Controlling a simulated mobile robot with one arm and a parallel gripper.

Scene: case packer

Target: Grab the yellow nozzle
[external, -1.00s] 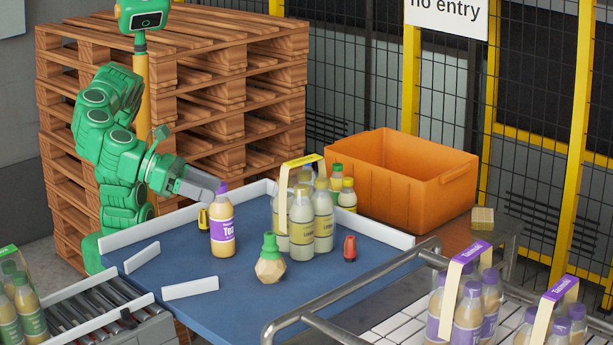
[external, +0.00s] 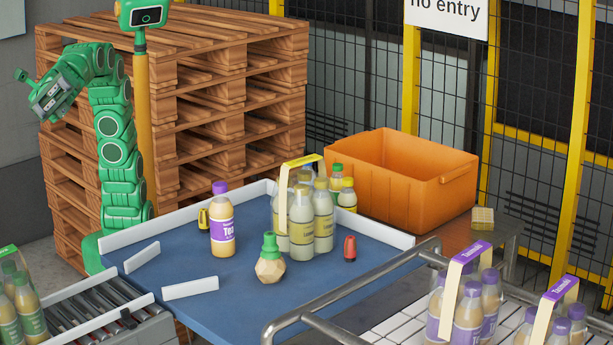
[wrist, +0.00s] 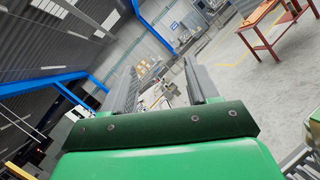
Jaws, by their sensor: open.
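The small yellow nozzle (external: 203,219), with dark parts, stands on the blue table (external: 185,262) just left of a purple-capped tea bottle (external: 222,228). The bottle partly crowds it in the external view. My gripper (wrist: 160,68) is open and empty, with its two grey fingers apart in the wrist view. In the external view my arm is raised and bent over to the left, well above and away from the table. The nozzle does not show in the wrist view.
A green-topped, faceted bottle (external: 270,268), a red nozzle (external: 349,248) and a bottle pack (external: 302,222) share the table. White low walls (external: 140,231) edge it. An orange crate (external: 420,190) stands behind. Wooden pallets (external: 225,95) stack behind my arm.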

